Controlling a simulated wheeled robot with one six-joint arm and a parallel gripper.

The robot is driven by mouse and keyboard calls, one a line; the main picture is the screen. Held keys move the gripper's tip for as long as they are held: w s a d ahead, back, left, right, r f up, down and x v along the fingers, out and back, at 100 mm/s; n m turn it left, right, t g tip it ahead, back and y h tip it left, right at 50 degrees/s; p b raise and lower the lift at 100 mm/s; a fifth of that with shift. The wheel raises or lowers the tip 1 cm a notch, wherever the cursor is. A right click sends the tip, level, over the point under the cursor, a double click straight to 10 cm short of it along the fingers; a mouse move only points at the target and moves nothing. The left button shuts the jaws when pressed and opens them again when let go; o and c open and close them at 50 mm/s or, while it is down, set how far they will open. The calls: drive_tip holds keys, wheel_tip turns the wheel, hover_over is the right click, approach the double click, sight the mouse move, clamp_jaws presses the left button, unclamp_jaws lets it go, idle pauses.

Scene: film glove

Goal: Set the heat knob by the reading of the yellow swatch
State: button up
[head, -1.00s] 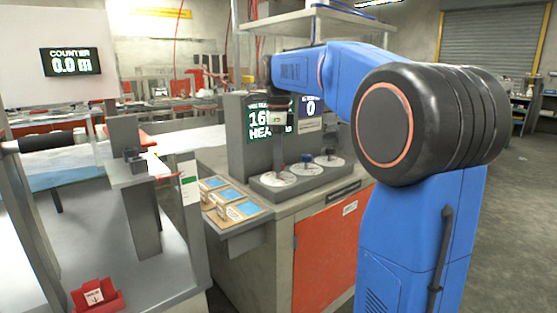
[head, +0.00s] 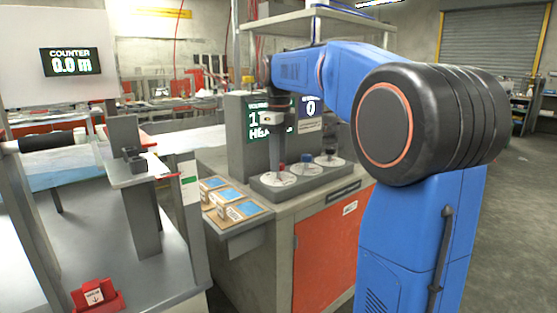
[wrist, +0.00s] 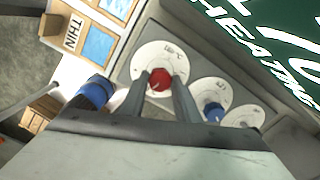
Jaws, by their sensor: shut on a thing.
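A red knob (wrist: 160,80) on a white dial marked in °C (wrist: 150,58) is between the fingertips of my gripper (wrist: 160,86), which is shut on it. In the head view my gripper (head: 281,160) reaches down over the leftmost dial (head: 266,180) of three on a grey block. A green screen (head: 257,130) behind it shows a number beginning with 1 and part of the word heating; my wrist hides the rest. I cannot make out a yellow swatch in either view.
A blue knob (wrist: 212,112) sits on the middle dial, and a third dial (wrist: 242,116) is beside it. A purple screen (head: 311,108) shows 0. A counter screen (head: 70,62) reads 0.0 m.

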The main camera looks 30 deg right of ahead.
drive_tip(key=o, duration=1)
drive_tip(key=shift+o, duration=0.2)
wheel_tip(320, 180, up, 17)
drive_tip(key=shift+r, duration=0.2)
